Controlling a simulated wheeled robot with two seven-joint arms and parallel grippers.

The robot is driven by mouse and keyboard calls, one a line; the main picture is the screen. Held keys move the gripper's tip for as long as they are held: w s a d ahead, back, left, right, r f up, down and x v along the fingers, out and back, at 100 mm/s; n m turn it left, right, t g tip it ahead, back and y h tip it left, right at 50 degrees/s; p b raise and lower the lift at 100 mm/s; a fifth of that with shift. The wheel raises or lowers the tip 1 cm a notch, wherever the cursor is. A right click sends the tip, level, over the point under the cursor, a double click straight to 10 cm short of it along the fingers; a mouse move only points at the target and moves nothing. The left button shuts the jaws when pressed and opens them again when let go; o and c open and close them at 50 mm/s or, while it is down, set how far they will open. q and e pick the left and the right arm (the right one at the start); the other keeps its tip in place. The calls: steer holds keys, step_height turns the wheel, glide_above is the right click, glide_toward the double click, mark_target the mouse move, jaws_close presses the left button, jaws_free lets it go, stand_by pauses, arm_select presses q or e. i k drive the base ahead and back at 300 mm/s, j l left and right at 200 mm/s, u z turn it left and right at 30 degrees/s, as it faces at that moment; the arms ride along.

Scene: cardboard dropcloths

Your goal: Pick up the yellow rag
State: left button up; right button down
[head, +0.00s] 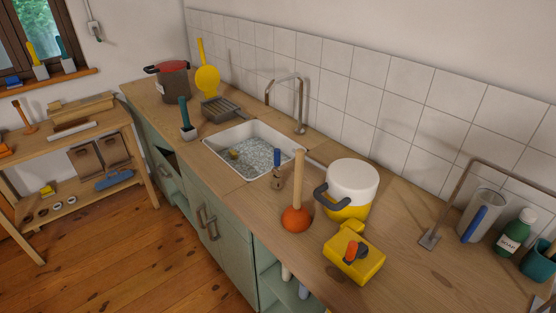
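I cannot make out for certain which thing is the yellow rag. A yellow block-like thing (345,268) lies on the near part of the wooden counter, with an orange and black item (355,252) on top. A small yellow thing (47,190) lies on the low shelf of the bench at the left; it is too small to identify. A small yellowish thing (234,154) is in the sink (257,159). Neither of my grippers is in view.
A plunger (296,218) stands upright beside a white and yellow pot (350,187) on the counter (390,265). A dark pot (173,84) is at the far end. A cup, a green bottle (515,232) and a teal cup are at the right. The floor (110,255) is clear.

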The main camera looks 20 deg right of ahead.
mark_target(233, 154)
steer(key=i+j+z, duration=0.1)
steer(key=z, duration=0.35)
steer(key=i+j+z, duration=0.2)
steer(key=z, duration=0.3)
steer(key=i+j+z, duration=0.1)
steer(key=z, duration=0.35)
steer(key=j+z, duration=0.35)
steer(key=z, duration=0.15)
steer(key=i+j+z, duration=0.1)
steer(key=j+z, duration=0.2)
steer(key=z, duration=0.15)
